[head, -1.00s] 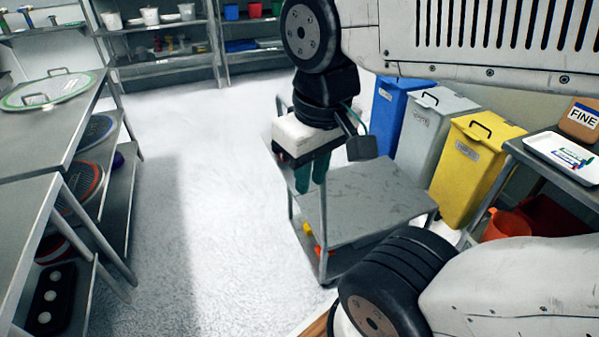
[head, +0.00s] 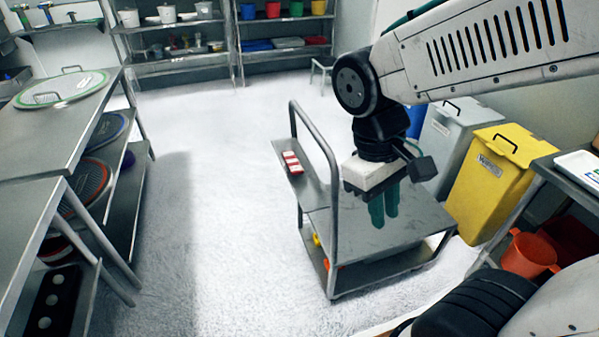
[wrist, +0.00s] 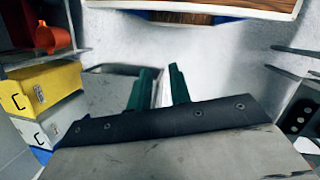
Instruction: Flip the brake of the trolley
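The grey metal trolley (head: 415,222) has a flat deck, a lower shelf and an upright tubular handle on its left side. A small yellow part (head: 317,240) and an orange-red part (head: 326,264) show at its lower left. I cannot tell which part is the brake. A red-and-white striped piece (head: 292,162) lies on a small upper ledge by the handle. My gripper (head: 384,222) points down over the deck with its green fingers slightly apart and nothing between them. In the wrist view the fingers (wrist: 163,68) also show a gap, with the deck (wrist: 108,92) beside them.
A yellow bin (head: 490,185) and a grey bin (head: 448,130) stand right of the trolley. A side table (head: 565,185) with an orange bucket (head: 528,255) is at the right. A steel workbench (head: 60,120) lines the left. The pale floor between is clear.

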